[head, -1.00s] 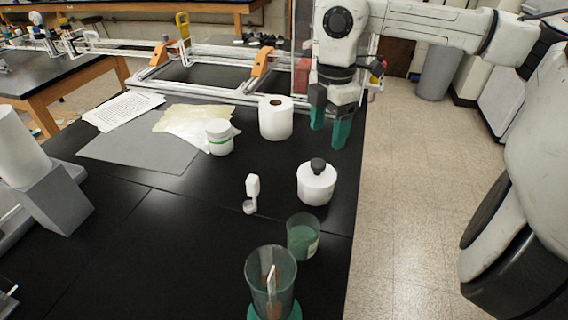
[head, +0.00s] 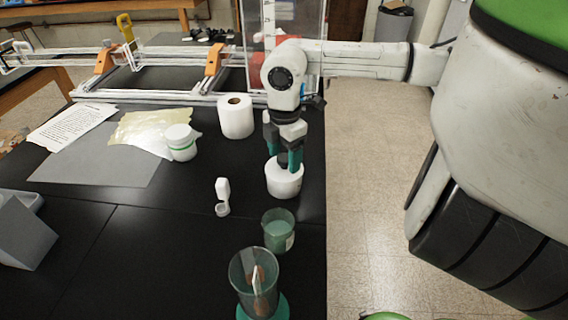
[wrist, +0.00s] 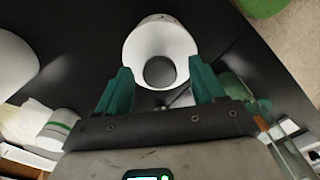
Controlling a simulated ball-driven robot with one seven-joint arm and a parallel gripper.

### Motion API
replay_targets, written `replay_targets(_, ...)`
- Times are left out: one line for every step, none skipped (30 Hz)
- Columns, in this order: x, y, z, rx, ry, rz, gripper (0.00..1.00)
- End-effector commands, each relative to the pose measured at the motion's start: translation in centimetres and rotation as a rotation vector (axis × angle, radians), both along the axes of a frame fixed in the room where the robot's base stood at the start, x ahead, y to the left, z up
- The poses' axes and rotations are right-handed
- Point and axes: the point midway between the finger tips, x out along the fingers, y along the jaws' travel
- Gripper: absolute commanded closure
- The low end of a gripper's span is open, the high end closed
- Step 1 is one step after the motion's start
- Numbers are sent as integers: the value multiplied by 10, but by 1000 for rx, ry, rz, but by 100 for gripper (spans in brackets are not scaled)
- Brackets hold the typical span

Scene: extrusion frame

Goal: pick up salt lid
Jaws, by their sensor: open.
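The salt lid is a dark round knob (wrist: 160,72) on top of a white round jar (head: 284,181). The jar stands upright near the right edge of the black table. My gripper (head: 284,156) points down just over the jar, its two green fingers apart. In the wrist view the gripper (wrist: 160,76) shows open, and the dark lid lies between the fingertips with a gap on each side. In the head view the fingers partly cover the lid. I cannot tell whether the fingertips reach down beside it.
A paper roll (head: 236,117) stands behind left of the jar. A small white open container (head: 222,196) is to the left. A green glass beaker (head: 278,232) and a larger beaker (head: 254,280) stand in front. A white tub (head: 181,142) is farther left.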

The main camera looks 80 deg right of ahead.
Motion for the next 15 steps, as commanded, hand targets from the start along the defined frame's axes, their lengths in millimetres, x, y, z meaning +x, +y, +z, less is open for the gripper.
replay_targets(1, 0, -5, 2, -1, 0, 31)
replay_targets(1, 0, -7, 0, -1, 0, 31)
replay_targets(1, 0, -10, 1, -1, 0, 31)
replay_targets(1, 0, -11, 0, -1, 0, 31)
replay_targets(1, 0, -13, 0, -1, 0, 31)
replay_targets(1, 0, -13, -1, -1, 0, 31)
replay_targets(1, 0, -13, -1, -1, 0, 31)
replay_targets(1, 0, -13, -1, -1, 0, 31)
replay_targets(1, 0, -13, -1, -1, 0, 31)
replay_targets(1, 0, -13, -1, -1, 0, 31)
replay_targets(1, 0, -13, -1, -1, 0, 31)
replay_targets(1, 0, -13, -1, -1, 0, 35)
replay_targets(1, 0, -13, -1, -1, 0, 38)
replay_targets(1, 0, -13, -1, -1, 1, 41)
replay_targets(1, 0, -13, -1, -1, 1, 45)
